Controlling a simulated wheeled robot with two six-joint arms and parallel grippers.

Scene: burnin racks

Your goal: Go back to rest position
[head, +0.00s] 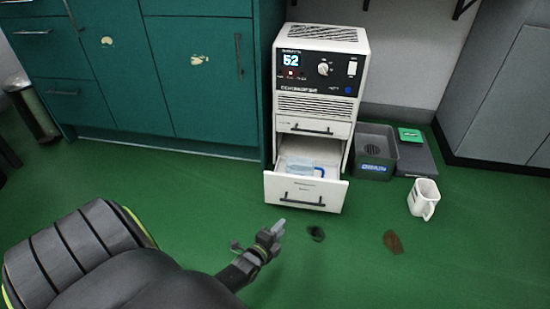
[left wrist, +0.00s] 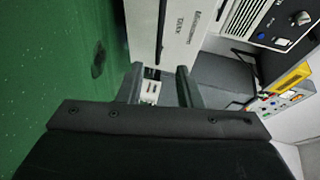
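My left gripper (head: 277,229) reaches in from the lower left in the head view, above the green floor and in front of the white cabinet unit's open lower drawer. In the left wrist view its two fingers (left wrist: 160,73) stand apart, with a gap between them and nothing visibly clamped. A small white patch with dark marks shows beyond the gap; I cannot tell what it is. My right gripper is not in view.
The white unit (head: 318,88) has its lower drawer (head: 304,193) pulled out, with a clear bluish item (head: 303,168) inside. A grey bin (head: 374,150), a white mug (head: 423,198) and dark floor stains lie right. Teal cabinets (head: 195,75) stand behind left.

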